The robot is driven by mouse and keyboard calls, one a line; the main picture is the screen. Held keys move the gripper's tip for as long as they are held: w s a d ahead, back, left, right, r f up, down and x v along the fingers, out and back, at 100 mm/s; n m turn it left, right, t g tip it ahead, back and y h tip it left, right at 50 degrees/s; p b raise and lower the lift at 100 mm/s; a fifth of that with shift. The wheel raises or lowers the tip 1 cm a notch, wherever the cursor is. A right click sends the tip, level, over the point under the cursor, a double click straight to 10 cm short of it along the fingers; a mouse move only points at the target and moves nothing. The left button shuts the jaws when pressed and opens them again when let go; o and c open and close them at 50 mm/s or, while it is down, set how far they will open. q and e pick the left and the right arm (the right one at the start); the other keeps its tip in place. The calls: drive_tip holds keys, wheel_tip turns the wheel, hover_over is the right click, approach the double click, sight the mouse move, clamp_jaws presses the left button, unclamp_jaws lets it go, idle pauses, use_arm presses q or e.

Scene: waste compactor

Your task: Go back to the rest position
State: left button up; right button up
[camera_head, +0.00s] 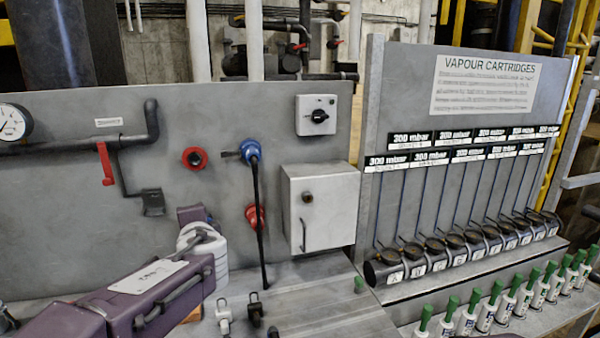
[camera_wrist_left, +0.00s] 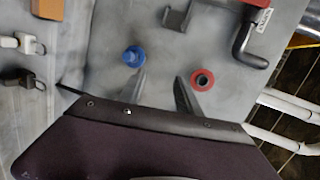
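My left arm comes in from the lower left in the head view, its purple wrist part (camera_head: 190,215) in front of the grey panel (camera_head: 240,115). The fingertips are hidden there. In the left wrist view my left gripper (camera_wrist_left: 161,84) has its two fingers spread apart with nothing between them. Beyond the tips, a blue round fitting (camera_wrist_left: 133,56) lies by one finger and a red round fitting (camera_wrist_left: 203,80) by the other. Neither is gripped. My right gripper is not in view.
The panel carries a blue fitting with a black hanging cable (camera_head: 260,210), a red fitting (camera_head: 194,158), a red-handled valve (camera_head: 105,165) and a grey box (camera_head: 320,208). Padlocks (camera_head: 224,315) stand on the bench. Black cartridges (camera_head: 385,268) and green-topped bottles (camera_head: 467,312) line the right.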

use_arm(q)
drive_tip(key=s+a+f+n+g+h+p, duration=0.1)
drive_tip(key=s+f+n+g+p, duration=0.25)
drive_tip(key=f, duration=0.55)
drive_tip(key=s+a+f+n+g+h, duration=0.15)
drive_tip(key=s+f+g, duration=0.25)
drive_tip(key=s+f, duration=0.4)
drive_tip(key=s+d+f+n+g+h, duration=0.4)
drive_tip(key=s+d+f+n, duration=0.3)
drive_tip(key=s+f, duration=0.4)
drive_tip(key=shift+s+d+f+n+g, duration=0.35)
drive_tip(key=shift+s+d, duration=0.25)
drive_tip(key=shift+s, duration=0.35)
